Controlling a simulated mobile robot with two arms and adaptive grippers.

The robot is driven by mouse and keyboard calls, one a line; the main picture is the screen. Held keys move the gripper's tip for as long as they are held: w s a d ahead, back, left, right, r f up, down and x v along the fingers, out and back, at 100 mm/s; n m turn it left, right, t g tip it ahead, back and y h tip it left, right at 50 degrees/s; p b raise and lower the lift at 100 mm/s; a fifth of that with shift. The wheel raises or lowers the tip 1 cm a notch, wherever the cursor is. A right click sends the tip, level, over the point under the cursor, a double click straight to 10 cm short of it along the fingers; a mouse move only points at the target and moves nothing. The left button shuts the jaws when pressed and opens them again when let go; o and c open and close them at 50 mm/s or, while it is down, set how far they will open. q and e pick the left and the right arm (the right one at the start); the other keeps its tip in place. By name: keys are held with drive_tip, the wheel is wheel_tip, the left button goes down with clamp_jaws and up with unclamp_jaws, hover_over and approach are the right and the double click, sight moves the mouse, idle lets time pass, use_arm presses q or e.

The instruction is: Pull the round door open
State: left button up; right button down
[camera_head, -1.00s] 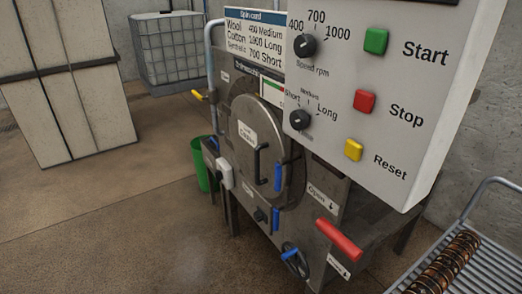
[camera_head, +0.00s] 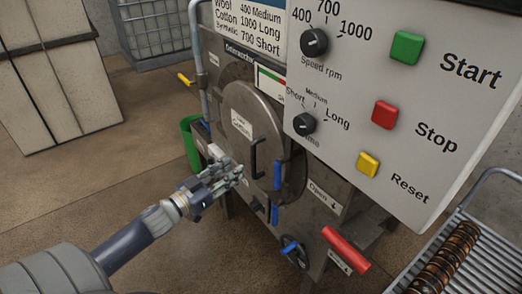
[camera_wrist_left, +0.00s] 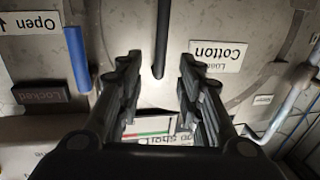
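The round door (camera_head: 250,112) is a grey metal disc on the front of the machine, with a label reading Cotton. It looks shut. Its black bar handle (camera_head: 256,158) stands upright near the door's right side. A blue lever (camera_head: 277,176) sits just right of the handle. My left gripper (camera_head: 238,174) is just left of the handle and in front of the machine, apart from it. In the left wrist view, the fingers are spread with nothing between them, and the handle (camera_wrist_left: 160,45) shows beyond the fingertips, between them. My right gripper is not in view.
A control panel (camera_head: 345,150) with Start, Stop and Reset buttons juts out at the right. A red handle (camera_head: 345,249) and a blue-handled valve (camera_head: 290,250) are lower down. A green bin (camera_head: 190,140) stands left of the machine. A rack (camera_head: 465,245) is at lower right.

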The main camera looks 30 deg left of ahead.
sight(252, 156)
use_arm(q)
drive_tip(key=w, duration=0.3)
drive_tip(key=w+d, duration=0.1)
drive_tip(key=w, duration=0.2)
drive_tip(key=w+d+p, duration=0.1)
drive_tip(key=w, duration=0.3)
drive_tip(key=shift+w+f, duration=0.1)
clamp_jaws()
